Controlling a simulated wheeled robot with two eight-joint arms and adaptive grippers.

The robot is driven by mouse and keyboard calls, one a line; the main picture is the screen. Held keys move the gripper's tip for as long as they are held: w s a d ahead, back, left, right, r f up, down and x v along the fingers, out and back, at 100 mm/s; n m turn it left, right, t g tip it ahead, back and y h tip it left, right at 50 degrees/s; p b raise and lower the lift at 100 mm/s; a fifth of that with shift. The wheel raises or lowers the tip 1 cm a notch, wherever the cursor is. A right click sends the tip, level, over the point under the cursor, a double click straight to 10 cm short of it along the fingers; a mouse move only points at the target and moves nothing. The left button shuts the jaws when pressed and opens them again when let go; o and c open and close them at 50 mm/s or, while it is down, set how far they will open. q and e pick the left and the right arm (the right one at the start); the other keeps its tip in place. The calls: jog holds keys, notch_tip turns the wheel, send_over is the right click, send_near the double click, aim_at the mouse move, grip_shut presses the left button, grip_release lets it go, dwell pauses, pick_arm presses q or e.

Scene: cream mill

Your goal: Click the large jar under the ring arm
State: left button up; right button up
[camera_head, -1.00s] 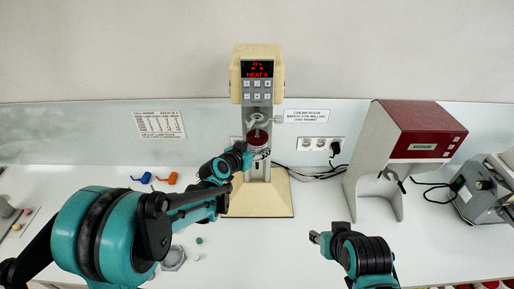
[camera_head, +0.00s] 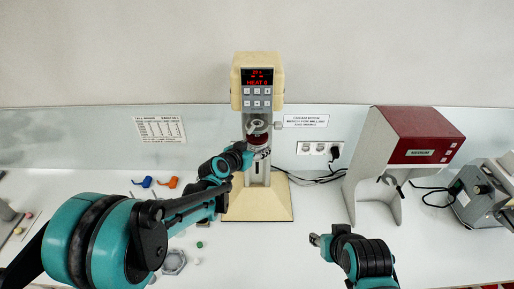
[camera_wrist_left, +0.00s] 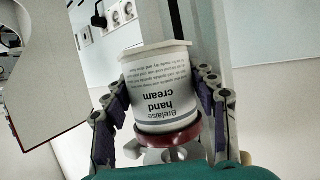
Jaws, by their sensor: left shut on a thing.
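The large jar (camera_wrist_left: 160,88) is white with a "Brelaise hand cream" label that reads upside down in the left wrist view. A dark red band (camera_wrist_left: 164,141) rings its label-top end. My left gripper (camera_wrist_left: 164,103) is shut on the jar, one finger on each side. In the head view the jar's red top (camera_head: 258,141) is directly below the grey ring arm (camera_head: 257,126) of the cream mill (camera_head: 257,90). I cannot tell whether they touch. My left gripper (camera_head: 252,155) hides much of the jar there. My right gripper (camera_head: 316,240) is low over the bench, its fingers unclear.
A red-topped machine (camera_head: 412,135) and a grey device (camera_head: 482,192) stand at the right. A blue piece (camera_head: 143,182), an orange piece (camera_head: 168,183) and a grey hexagonal piece (camera_head: 174,262) lie left of the mill. The bench between mill and red-topped machine is mostly clear.

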aim_at(257, 140)
pick_arm(q)
jog(key=shift+r, duration=0.2)
dwell(0.5)
jog(key=shift+r+p, duration=0.85)
jog(key=shift+r, duration=0.25)
jog(key=shift+r, duration=0.2)
dwell(0.4)
jog(key=o, duration=1.4)
jog(key=shift+o, duration=0.3)
jog(key=o, duration=0.4)
jog(key=shift+p+v, duration=1.35)
jog(key=shift+v, duration=3.2)
